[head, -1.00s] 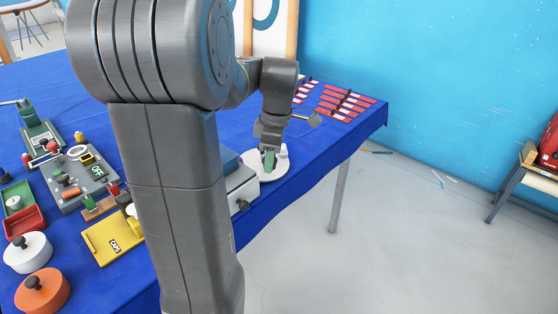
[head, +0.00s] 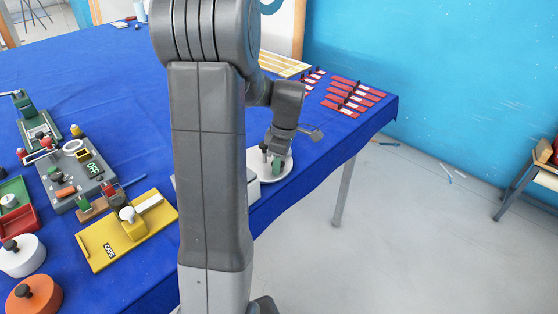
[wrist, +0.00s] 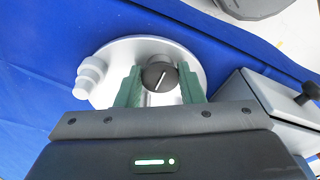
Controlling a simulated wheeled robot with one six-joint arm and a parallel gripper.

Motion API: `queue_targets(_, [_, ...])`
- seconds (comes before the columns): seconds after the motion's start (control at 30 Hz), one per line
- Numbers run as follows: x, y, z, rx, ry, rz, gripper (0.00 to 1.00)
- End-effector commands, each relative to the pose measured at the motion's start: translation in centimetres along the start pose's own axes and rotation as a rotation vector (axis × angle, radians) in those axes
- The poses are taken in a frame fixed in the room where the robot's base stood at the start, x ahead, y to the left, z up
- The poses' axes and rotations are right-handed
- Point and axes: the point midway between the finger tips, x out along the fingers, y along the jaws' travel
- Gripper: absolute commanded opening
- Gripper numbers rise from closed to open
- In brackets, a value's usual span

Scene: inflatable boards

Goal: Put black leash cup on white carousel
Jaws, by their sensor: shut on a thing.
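The black leash cup (wrist: 159,76) shows in the wrist view as a round black top with a white line. My gripper (wrist: 160,85) is shut on it, with a green finger on each side. The white carousel (wrist: 195,58) is a round white disc beneath the cup and fingers. A stepped white post (wrist: 90,76) stands at its left edge. In the head view my gripper (head: 275,162) is low over the carousel (head: 284,176), near the table's right edge. I cannot tell whether the cup touches the disc.
A pale box with a dark knob (wrist: 285,100) stands close to the carousel's right in the wrist view. A yellow board (head: 100,246), a grey board (head: 75,180) and red strips (head: 350,98) lie on the blue table. My arm hides part of the table.

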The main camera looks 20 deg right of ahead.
Motion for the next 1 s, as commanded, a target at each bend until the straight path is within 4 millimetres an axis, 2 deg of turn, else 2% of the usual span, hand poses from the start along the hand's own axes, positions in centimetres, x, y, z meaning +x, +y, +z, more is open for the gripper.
queue_targets(0.3, [0.4, 0.0, 0.1, -0.001, 0.0, 0.0, 0.13])
queue_targets(0.33, [0.3, 0.0, 0.0, -0.001, 0.0, 0.0, 0.4])
queue_targets(0.4, [0.2, 0.0, 0.0, -0.001, 0.0, 0.0, 0.54])
queue_targets(0.43, [0.2, 0.0, 0.0, -0.001, 0.0, 0.0, 0.56])
queue_targets(0.77, [-0.1, 0.0, 0.0, -0.001, 0.0, 0.0, 0.56])
queue_targets(0.87, [-1.1, 0.1, 0.0, -0.001, 0.0, 0.002, 0.56])
queue_targets(1.0, [-3.9, 0.1, 0.0, -0.001, 0.0, 0.005, 0.56])
